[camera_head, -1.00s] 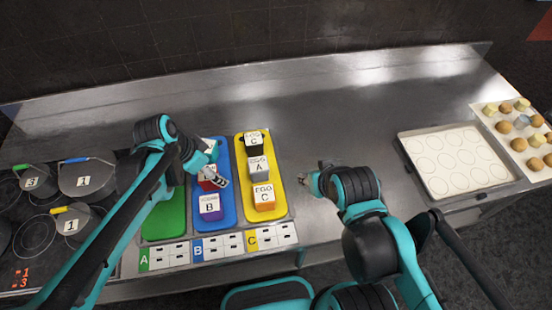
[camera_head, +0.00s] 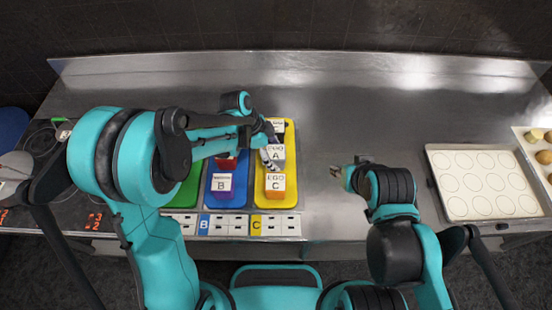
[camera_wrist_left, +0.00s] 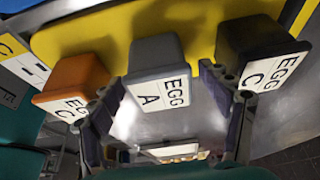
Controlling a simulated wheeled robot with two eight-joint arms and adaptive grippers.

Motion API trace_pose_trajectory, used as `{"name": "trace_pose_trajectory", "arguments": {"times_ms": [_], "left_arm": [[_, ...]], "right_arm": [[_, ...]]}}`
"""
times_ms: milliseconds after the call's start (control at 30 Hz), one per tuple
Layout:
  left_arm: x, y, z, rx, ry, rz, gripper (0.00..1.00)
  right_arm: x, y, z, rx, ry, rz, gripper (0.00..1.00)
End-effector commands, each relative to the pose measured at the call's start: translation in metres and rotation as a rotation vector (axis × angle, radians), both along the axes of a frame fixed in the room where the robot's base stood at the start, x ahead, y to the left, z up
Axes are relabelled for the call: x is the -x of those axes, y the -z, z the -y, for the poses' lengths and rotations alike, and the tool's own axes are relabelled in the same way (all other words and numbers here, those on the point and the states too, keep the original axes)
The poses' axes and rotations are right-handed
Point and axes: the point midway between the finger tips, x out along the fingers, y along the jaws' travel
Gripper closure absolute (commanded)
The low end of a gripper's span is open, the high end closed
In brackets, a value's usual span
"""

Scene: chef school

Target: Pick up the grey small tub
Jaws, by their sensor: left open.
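The grey small tub (camera_head: 277,152), labelled EGG A, sits upright on the yellow tray (camera_head: 290,150) between an orange tub (camera_head: 275,186) and a black tub (camera_head: 280,128). My left gripper (camera_head: 266,155) is at the grey tub's left side in the head view and partly covers it. In the left wrist view, the grey tub (camera_wrist_left: 155,62) shows between the two spread fingers of my left gripper (camera_wrist_left: 160,88). Whether they touch it I cannot tell. My right gripper (camera_head: 336,171) is over the counter to the right; its fingers are too small to read.
The orange (camera_wrist_left: 72,80) and black (camera_wrist_left: 258,50) tubs stand close on both sides of the left fingers. A blue tray (camera_head: 228,203) and a green tray (camera_head: 183,195) lie to the left. A baking tray (camera_head: 484,186) is at the right. The counter behind is clear.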

Motion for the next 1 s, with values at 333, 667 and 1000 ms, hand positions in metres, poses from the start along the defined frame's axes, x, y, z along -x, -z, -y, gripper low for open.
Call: {"name": "trace_pose_trajectory", "arguments": {"times_ms": [333,667,1000], "left_arm": [[0.000,0.013,0.005,0.000,-0.002,-0.001,0.28],[0.000,0.013,0.005,0.000,-0.002,-0.001,0.83],[0.000,0.003,0.005,0.000,-0.002,-0.001,0.83]], "right_arm": [[0.000,0.003,0.000,0.000,0.000,0.000,0.60],[0.000,0.004,0.000,0.000,0.000,0.000,0.60],[0.000,0.000,0.000,0.000,0.000,0.000,0.60]]}}
